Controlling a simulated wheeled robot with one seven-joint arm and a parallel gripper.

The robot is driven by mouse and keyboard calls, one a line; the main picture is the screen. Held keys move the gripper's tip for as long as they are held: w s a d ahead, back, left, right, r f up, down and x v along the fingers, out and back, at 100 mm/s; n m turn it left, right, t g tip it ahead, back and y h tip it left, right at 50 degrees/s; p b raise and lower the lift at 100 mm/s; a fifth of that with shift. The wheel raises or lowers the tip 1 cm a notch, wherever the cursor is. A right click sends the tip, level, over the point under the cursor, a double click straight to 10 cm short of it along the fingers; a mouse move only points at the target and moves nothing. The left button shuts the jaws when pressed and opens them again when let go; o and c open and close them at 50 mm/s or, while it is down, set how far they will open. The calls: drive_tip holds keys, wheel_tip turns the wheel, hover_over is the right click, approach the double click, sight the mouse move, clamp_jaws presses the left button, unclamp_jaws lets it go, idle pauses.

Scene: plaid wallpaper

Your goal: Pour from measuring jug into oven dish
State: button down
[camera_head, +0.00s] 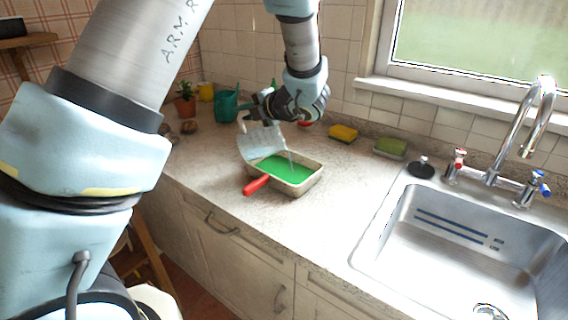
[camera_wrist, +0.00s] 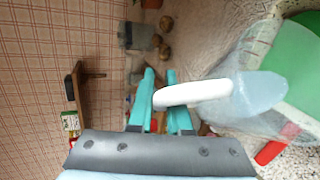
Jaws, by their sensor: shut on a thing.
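The clear measuring jug (camera_head: 262,143) is tilted over the oven dish (camera_head: 303,186), its mouth toward the right. A thin pale stream seems to fall from its lip into the dish. The dish stands on the worktop, and its inside is bright green. My gripper (camera_head: 256,112) is shut on the jug's white handle (camera_wrist: 195,92), up and left of the dish. In the wrist view its teal fingers (camera_wrist: 161,82) meet the handle's end, and the jug's clear body (camera_wrist: 255,80) covers part of the green (camera_wrist: 300,72). The liquid level in the jug is unclear.
A red handle-like thing (camera_head: 256,184) is at the dish's front left. A teal watering can (camera_head: 226,106), a potted plant (camera_head: 186,105) and a yellow sponge (camera_head: 343,133) stand behind. The sink (camera_head: 450,250) is at right. Worktop between dish and sink is clear.

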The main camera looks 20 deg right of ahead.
drive_tip(key=shift+s+d+m+t+y+p, duration=0.2)
drive_tip(key=shift+d+p, duration=0.15)
drive_tip(key=shift+p, duration=0.25)
drive_tip(key=shift+s+d+m+t+y+p, duration=0.1)
drive_tip(key=shift+d+m+t+y+p, duration=0.15)
drive_tip(key=shift+p, duration=0.3)
idle(0.7)
drive_tip(key=shift+w, duration=0.1)
drive_tip(key=b, duration=0.1)
drive_tip(key=a+n+b, duration=0.1)
drive_tip(key=b, duration=0.1)
drive_tip(key=shift+w+f+g+h, duration=0.15)
drive_tip(key=shift+f+g+h, duration=0.15)
drive_tip(key=shift+g+h, duration=0.05)
drive_tip(key=shift+w+a+r+h+p, duration=0.15)
drive_tip(key=shift+a+r+h+p, duration=0.15)
drive_tip(key=shift+a+r+p, duration=0.15)
drive_tip(key=shift+w+a+f+n+g+h, duration=0.1)
drive_tip(key=shift+a+f+n+g+h, duration=0.25)
drive_tip(key=shift+g, duration=0.15)
